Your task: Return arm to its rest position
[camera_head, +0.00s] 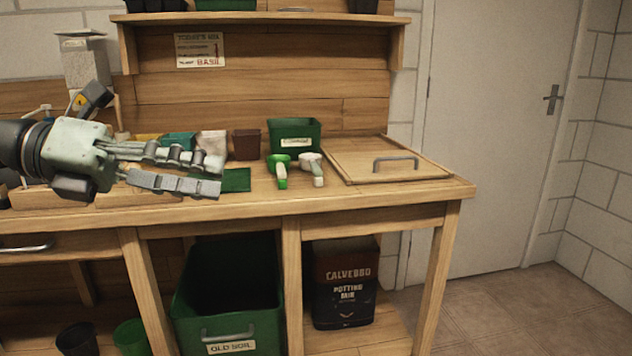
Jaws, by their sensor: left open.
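My left gripper (218,175) comes in from the left and hangs in front of the wooden workbench (330,203), over its left half. Its fingers point right and are apart, with nothing between them. The gripper hides part of the bench top and some of the things behind it. My right gripper is not in view.
A green mat (236,181), a brown pot (246,144), a green labelled bin (295,134) and two trowel-like tools (312,168) are near the fingers. A wooden lid with a handle (387,160) lies at right. Below are a green crate (228,295) and a potting mix bag (344,285).

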